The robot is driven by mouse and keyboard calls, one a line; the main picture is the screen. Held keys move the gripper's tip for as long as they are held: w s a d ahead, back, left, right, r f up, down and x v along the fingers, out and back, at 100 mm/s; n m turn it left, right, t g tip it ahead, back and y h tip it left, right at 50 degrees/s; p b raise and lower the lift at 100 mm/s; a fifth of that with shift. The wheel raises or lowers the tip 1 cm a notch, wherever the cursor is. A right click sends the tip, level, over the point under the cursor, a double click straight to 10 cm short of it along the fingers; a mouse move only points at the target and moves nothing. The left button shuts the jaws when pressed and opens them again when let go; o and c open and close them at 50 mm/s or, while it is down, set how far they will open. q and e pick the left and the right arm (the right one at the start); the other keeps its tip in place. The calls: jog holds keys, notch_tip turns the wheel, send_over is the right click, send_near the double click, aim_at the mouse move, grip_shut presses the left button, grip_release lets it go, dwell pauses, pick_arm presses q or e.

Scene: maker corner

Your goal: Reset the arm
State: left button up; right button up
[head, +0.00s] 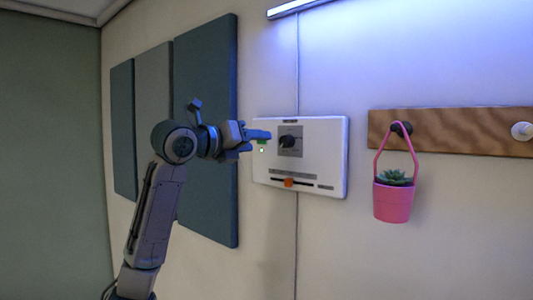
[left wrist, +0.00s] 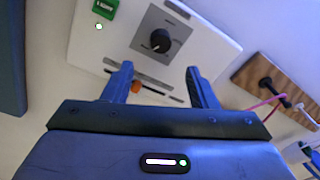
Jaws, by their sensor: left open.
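My left gripper (head: 258,139) is open and empty in front of the left part of a white wall panel (head: 325,150). In the left wrist view its two fingers (left wrist: 160,85) stand apart, with the panel (left wrist: 88,48) behind them. The panel carries a black knob (head: 287,141) on a grey plate; the knob (left wrist: 160,41) also shows beyond the fingers. An orange slider (head: 289,182) sits in a slot low on the panel. A green block (left wrist: 105,8) with a small lit lamp below it is at the panel's upper left. My right gripper is not in view.
A pink pot (head: 393,203) with a succulent hangs by its handle from a peg on a wooden rail (head: 460,133) right of the panel. Blue and grey wall boards (head: 207,190) are behind my left arm. A light bar (head: 300,7) is above.

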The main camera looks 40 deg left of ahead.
pick_arm(q)
jog(key=shift+s, duration=0.75)
jog(key=shift+a, duration=0.1)
